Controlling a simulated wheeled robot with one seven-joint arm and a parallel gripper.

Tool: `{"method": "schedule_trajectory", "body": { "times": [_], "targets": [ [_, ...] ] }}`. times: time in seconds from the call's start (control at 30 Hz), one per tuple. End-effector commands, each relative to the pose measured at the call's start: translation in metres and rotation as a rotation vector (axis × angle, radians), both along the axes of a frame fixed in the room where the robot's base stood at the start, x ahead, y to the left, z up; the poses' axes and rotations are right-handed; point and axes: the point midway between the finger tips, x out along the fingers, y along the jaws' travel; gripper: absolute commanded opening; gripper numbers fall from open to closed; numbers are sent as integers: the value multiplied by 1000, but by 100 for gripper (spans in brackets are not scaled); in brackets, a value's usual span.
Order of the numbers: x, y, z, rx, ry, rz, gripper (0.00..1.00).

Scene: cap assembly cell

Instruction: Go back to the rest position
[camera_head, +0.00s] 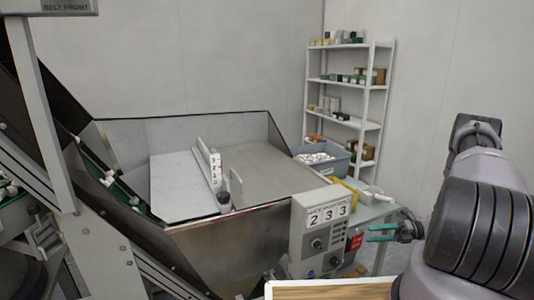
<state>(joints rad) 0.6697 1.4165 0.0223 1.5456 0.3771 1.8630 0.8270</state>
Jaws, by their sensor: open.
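My gripper (370,233) shows at the right of the head view, beside the grey control box. Its two teal fingers point left and are apart, with nothing seen between them. My arm fills the right edge and hides part of the view behind it. The control box (318,235) has a counter reading 233, a dark knob and small buttons, and stands in front of the hopper.
A wide metal hopper (250,240) with a white plate (182,184) fills the middle. An inclined conveyor (95,165) rises at the left. A blue-grey bin (335,167) of white parts and a stocked shelf (346,85) stand behind. A wooden-topped surface (330,291) lies at the bottom.

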Motion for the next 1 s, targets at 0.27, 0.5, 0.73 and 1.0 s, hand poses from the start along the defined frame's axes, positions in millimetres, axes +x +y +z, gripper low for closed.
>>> {"method": "schedule_trajectory", "body": {
  "times": [0.27,0.5,0.73,1.0],
  "targets": [
    [25,15,124,-257,-349,262,74],
    [22,41,223,-452,-658,493,74],
    [0,69,308,-621,-957,722,74],
    [-44,102,391,-806,-1312,992,74]
  ]
}}
